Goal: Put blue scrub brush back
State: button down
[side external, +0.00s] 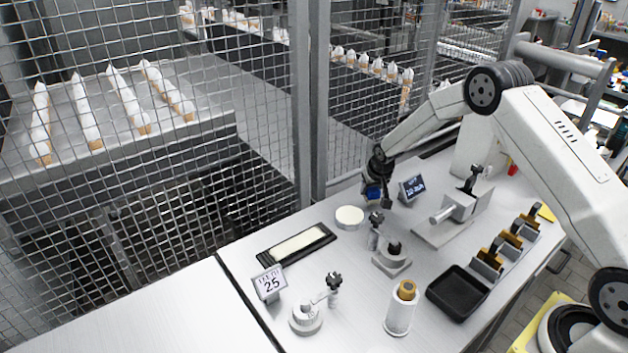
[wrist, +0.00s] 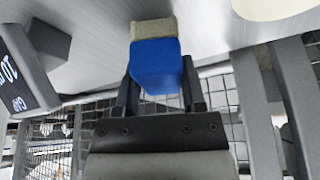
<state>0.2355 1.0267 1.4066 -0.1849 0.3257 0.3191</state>
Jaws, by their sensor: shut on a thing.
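My gripper (side external: 377,196) is shut on the blue scrub brush (side external: 372,191) near the back edge of the bench, beside the mesh fence. In the wrist view the brush (wrist: 157,65) sits between the two fingers (wrist: 160,92), with its blue body toward the gripper and its beige bristles (wrist: 153,28) at the far end. I cannot tell whether the bristles touch the bench top. In the side view the brush is small and partly hidden by the gripper.
A dark display (side external: 411,188) stands just right of the gripper. A round white disc (side external: 349,217) lies in front of it. A black-framed long tray (side external: 327,233), a clamp fixture (side external: 392,261) and a black bin (side external: 460,291) stand nearer. The fence (side external: 270,120) borders the back.

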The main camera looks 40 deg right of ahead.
jog(key=shift+f, duration=0.65)
jog(key=shift+f, duration=0.15)
jog(key=shift+c, duration=0.9)
grip_release()
jog(key=shift+v, duration=0.85)
jog(key=v, duration=1)
jog(key=shift+r, duration=0.25)
jog(key=shift+s+a, duration=0.2)
